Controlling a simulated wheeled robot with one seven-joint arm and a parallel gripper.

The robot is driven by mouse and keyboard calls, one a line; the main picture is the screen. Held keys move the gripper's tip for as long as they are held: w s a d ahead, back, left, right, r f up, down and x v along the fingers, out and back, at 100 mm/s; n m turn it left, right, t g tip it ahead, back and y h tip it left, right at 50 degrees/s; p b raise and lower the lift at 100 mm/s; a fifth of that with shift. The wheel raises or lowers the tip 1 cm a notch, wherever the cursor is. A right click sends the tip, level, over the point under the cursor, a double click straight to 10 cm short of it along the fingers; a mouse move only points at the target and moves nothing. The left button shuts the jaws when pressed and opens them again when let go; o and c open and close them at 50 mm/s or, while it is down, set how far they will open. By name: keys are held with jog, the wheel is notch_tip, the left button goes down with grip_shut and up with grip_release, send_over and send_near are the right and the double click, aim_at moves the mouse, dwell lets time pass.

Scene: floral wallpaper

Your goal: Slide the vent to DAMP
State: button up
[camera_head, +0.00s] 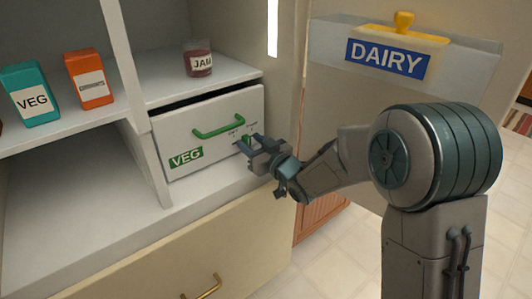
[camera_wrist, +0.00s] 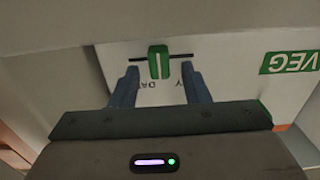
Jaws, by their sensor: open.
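The vent is a green slider knob (camera_wrist: 158,62) in a dark horizontal slot on the front of the white VEG drawer (camera_head: 205,115). The knob stands near the middle of the slot in the wrist view, which shows the drawer's lettering upside down. Small lettering under the slot is partly hidden, and I cannot read DAMP for certain. My gripper (camera_wrist: 160,72) is open, with one blue finger on each side of the knob and a visible gap on both sides. In the head view my gripper (camera_head: 248,143) is at the drawer's lower right and mostly covers the vent.
A green handle (camera_head: 218,128) is on the drawer front, just left of my gripper. A jam jar (camera_head: 198,62) stands on the shelf above. VEG (camera_head: 33,95) and orange (camera_head: 90,80) cartons stand left. A DAIRY bin (camera_head: 335,40) is on the door at right.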

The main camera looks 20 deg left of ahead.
jog(key=p+v, duration=0.2)
jog(key=v, duration=1.1)
jog(key=shift+d, duration=0.15)
